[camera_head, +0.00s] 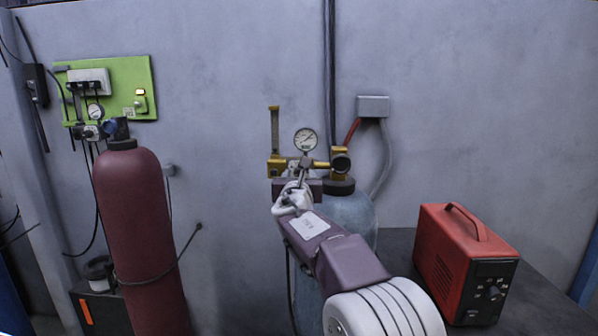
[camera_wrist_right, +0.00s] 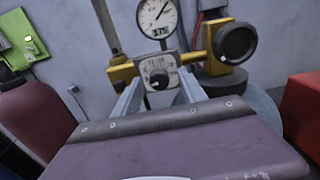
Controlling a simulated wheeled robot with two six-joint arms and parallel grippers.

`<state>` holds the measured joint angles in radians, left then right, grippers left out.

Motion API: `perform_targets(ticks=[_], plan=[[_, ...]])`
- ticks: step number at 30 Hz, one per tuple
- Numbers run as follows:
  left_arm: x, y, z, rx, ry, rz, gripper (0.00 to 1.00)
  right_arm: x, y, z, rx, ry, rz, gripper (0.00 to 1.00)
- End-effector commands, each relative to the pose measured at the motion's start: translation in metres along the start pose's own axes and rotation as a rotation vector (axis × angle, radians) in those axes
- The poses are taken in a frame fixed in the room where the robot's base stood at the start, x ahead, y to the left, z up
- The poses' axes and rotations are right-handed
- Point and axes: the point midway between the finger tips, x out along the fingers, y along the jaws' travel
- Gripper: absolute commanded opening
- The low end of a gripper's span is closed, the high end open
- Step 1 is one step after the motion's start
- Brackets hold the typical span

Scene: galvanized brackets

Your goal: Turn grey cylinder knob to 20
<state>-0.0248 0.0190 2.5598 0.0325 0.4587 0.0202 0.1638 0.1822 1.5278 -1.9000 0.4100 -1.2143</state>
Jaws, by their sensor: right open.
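The grey cylinder (camera_head: 350,212) stands behind my right arm, with a brass regulator on top. In the right wrist view a small black knob (camera_wrist_right: 159,81) sits on a white scale plate (camera_wrist_right: 158,66); its numbers are too small to read. A round gauge (camera_head: 305,140) with a digital readout is above it, also in the wrist view (camera_wrist_right: 157,18). A larger black round handle (camera_wrist_right: 236,43) is to the right. My right gripper (camera_wrist_right: 160,92) is open, its fingers either side of the knob in that view; contact cannot be told. My left gripper is not in view.
A dark red cylinder (camera_head: 139,220) stands at left below a green wall panel (camera_head: 122,80). A red box with a handle (camera_head: 460,262) stands on a dark bench (camera_head: 545,305) at right. A grey wall box (camera_head: 373,106) with cables is behind the regulator.

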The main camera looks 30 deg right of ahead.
Motion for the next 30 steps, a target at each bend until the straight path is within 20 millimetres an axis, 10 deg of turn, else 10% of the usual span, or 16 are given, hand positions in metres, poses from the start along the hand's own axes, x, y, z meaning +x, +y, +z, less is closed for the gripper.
perform_targets(ticks=[9, 15, 30], plan=[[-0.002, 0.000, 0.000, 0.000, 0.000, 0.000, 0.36, 0.006, 0.000, -0.001, -0.001, 0.000, 0.001, 0.49], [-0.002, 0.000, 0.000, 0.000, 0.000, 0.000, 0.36, 0.006, 0.000, -0.001, 0.000, 0.000, 0.001, 0.00], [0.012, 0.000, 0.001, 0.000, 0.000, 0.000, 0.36, 0.006, 0.000, -0.004, 0.139, -0.001, 0.000, 0.00]])
